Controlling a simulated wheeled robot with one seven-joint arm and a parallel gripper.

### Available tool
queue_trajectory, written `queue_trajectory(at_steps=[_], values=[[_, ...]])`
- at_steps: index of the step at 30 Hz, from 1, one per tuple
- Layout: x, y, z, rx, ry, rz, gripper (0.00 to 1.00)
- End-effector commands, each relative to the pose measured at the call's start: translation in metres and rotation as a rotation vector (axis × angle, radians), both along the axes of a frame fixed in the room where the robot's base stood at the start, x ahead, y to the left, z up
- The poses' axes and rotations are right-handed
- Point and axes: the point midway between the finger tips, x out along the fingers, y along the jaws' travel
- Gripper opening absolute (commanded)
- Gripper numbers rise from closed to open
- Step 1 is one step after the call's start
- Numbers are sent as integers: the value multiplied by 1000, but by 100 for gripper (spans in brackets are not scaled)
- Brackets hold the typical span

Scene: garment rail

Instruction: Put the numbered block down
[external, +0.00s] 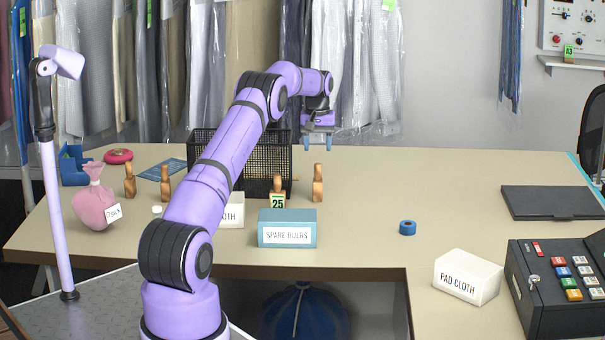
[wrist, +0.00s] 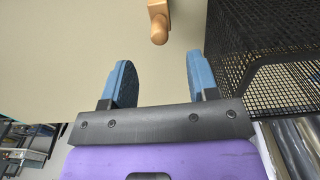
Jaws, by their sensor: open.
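A wooden numbered block marked 25 (external: 277,200) stands upright at the blue-grey SPARE BULBS box (external: 287,232) in the external view. I cannot tell whether it rests on the box's back edge or just behind it. My gripper (external: 317,143) is open and empty above the back of the table, up and to the right of the block. In the wrist view the two blue fingers (wrist: 160,80) are apart with nothing between them. A wooden peg (wrist: 159,25) shows beyond the fingertips; it may be the plain peg (external: 318,183) right of the block.
A black mesh basket (external: 205,142) stands behind the block, close beside my gripper; it also shows in the wrist view (wrist: 275,85). Other wooden pegs (external: 130,181) and a pink bag (external: 95,205) are left. Blue tape (external: 407,228) lies right. The table (external: 430,180) is clear at centre right.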

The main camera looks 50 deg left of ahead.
Motion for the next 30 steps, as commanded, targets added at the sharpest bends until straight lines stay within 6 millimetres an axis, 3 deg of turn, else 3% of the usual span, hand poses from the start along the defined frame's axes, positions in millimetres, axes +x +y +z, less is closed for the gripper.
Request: queue_trajectory(at_steps=[6,20,23,30], values=[[0,0,26,0,0,0,54],[-1,-5,42,2,-5,-7,54],[-5,-19,64,8,-18,-28,54],[-32,-80,148,31,-68,-115,54]])
